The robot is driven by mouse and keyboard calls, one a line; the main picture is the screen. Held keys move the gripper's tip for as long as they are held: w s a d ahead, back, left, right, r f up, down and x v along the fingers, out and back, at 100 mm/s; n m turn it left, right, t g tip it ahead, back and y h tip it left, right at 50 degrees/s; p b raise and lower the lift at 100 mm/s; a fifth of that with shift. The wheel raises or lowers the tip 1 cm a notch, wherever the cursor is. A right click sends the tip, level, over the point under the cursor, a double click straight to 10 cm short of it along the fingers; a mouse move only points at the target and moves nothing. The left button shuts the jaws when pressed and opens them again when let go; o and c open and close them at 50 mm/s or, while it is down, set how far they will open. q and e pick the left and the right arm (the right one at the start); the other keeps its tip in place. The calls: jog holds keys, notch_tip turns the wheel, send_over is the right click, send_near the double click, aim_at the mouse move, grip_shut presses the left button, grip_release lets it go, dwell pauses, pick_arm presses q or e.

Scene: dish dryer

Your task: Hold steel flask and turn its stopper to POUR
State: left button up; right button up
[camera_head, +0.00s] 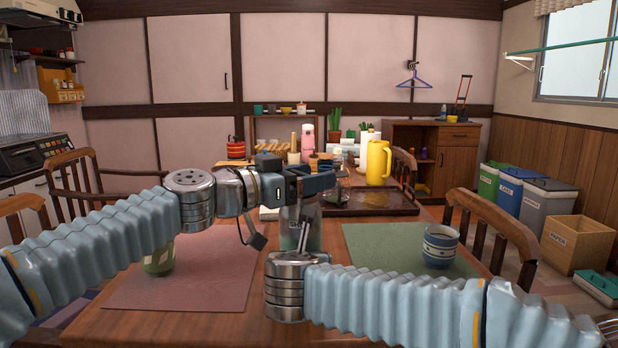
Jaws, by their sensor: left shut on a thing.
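The steel flask (290,238) seems to be the grey upright body at the middle of the table, mostly covered by my grippers. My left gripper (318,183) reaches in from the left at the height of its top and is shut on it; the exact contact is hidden. The stopper and any POUR mark on it cannot be made out. My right gripper (308,215) comes up from below in front of the flask. Its fingers overlap the flask in the picture, and I cannot tell whether they touch it or are open.
A green checked cup (158,262) stands on the pink mat (205,285), partly behind my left arm. A blue striped cup (440,246) stands on the green mat (385,242). Behind are a dark tray (365,207) and a yellow jug (378,163). Chairs flank the table.

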pick_arm(q)
jog(key=shift+r, duration=0.1)
jog(key=o, duration=1)
jog(key=shift+c, duration=0.2)
jog(key=shift+a, duration=0.1)
jog(key=v, duration=1.2)
jog(key=shift+s, duration=0.1)
